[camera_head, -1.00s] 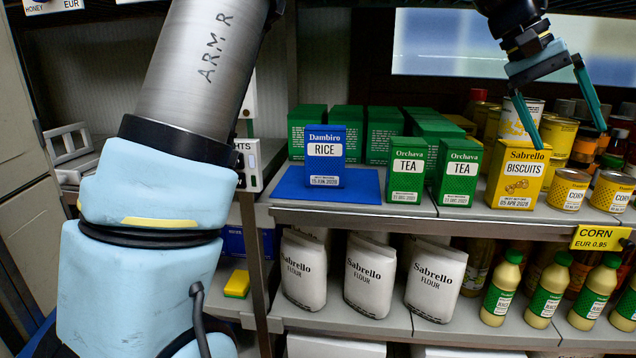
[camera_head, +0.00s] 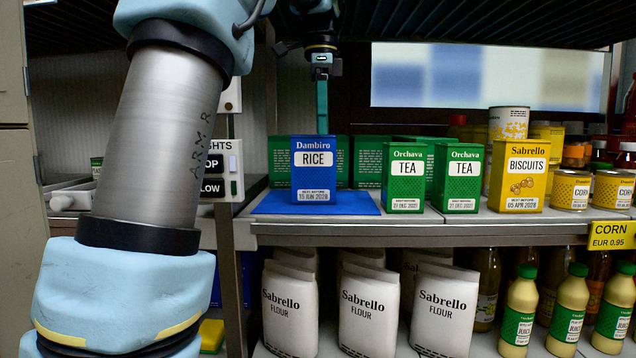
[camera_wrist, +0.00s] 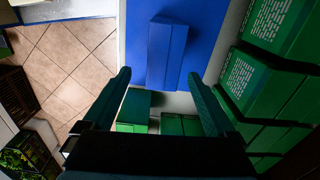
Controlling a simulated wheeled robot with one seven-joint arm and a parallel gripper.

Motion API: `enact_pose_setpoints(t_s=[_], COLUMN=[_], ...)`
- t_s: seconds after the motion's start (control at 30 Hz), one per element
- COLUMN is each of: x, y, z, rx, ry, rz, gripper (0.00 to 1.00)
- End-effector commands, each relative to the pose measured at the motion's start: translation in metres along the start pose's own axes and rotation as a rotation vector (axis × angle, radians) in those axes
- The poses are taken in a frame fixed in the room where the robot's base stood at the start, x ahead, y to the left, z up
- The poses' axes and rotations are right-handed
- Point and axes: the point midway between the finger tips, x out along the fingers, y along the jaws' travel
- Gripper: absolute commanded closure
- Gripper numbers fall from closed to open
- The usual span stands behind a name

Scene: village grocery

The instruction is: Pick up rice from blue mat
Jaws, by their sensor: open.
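The rice box (camera_head: 314,172) is blue with a white label and stands upright on the blue mat (camera_head: 270,204) at the left end of the shelf. My gripper (camera_head: 322,112) is above and behind the box in the head view, pointing down, its lower tips hidden behind the box. In the wrist view, my gripper (camera_wrist: 158,88) is open, its two teal fingers apart. There the rice box (camera_wrist: 166,52) lies beyond the fingertips, roughly centred between them, on the blue mat (camera_wrist: 209,22). Nothing is between the fingers that I can see as held.
Green tea boxes (camera_head: 403,178) stand right of the mat, then the yellow biscuits box (camera_head: 519,175). More green boxes stand behind the rice. Flour bags (camera_head: 368,308) are on the shelf below. A dark shelf hangs overhead. The mat's left part is bare.

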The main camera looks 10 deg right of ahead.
Motion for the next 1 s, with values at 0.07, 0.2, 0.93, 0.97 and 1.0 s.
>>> enact_pose_setpoints(t_s=[0.07,0.2,0.93,0.97,1.0], x=[0.004,0.018,0.074,0.074,0.074], y=[0.000,0.000,-0.005,-0.005,-0.005], z=[0.010,0.013,0.013,0.013,0.013], rx=[0.006,0.010,0.012,0.012,0.012], ry=[-0.009,-0.013,-0.011,-0.011,-0.011], rz=[0.000,0.001,-0.001,-0.001,-0.001], gripper=[0.09,0.09,0.09,0.09,0.13])
